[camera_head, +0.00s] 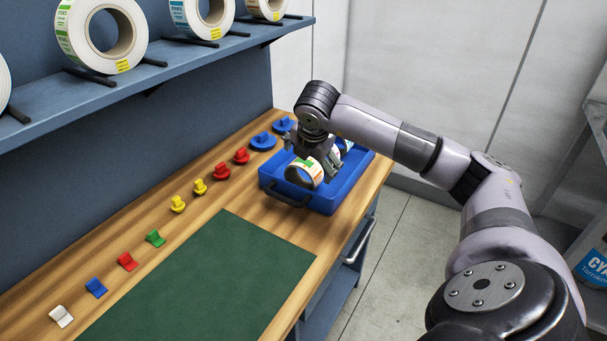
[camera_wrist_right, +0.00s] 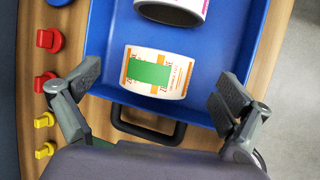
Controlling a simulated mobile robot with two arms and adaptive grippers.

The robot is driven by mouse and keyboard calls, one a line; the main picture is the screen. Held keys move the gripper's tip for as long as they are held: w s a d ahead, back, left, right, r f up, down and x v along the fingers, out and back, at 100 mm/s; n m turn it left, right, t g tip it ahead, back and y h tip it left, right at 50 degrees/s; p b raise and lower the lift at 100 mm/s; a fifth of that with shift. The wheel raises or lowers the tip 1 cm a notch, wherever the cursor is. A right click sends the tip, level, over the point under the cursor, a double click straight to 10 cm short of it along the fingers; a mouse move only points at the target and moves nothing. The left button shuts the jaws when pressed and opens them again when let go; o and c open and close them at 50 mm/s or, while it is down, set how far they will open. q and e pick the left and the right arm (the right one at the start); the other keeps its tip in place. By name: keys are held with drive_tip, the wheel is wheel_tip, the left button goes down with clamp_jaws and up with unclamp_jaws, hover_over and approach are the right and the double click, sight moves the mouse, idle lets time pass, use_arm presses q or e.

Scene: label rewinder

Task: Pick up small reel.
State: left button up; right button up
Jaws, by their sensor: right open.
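A small label reel (camera_head: 304,173) with orange and white labels and a green patch stands in the near end of the blue tray (camera_head: 345,189). It also shows in the right wrist view (camera_wrist_right: 157,73), between and ahead of the open fingers. A second reel (camera_head: 345,146), with a purple and white label in the right wrist view (camera_wrist_right: 172,10), is farther back in the tray. My right gripper (camera_head: 317,160) is over the tray and partly covers the reels in the head view. In the right wrist view its fingers (camera_wrist_right: 160,92) are wide apart and empty. My left gripper is not in view.
Red knobs (camera_head: 222,171), yellow knobs (camera_head: 200,187), blue knobs (camera_head: 263,141) and coloured clips (camera_head: 127,261) line the back of the wooden bench. A green mat (camera_head: 205,285) lies bare in front. Large label rolls (camera_head: 128,40) stand on the shelf above. The tray has a dark handle (camera_wrist_right: 149,127).

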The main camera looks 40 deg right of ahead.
sight(307, 184)
drive_tip(key=p+x, duration=0.1)
drive_tip(key=x, duration=0.4)
drive_tip(key=shift+w+f, duration=0.2)
drive_tip(key=shift+f, duration=0.15)
drive_tip(key=shift+c, duration=0.6)
drive_tip(key=c, duration=1.1)
drive_tip(key=shift+r, duration=0.15)
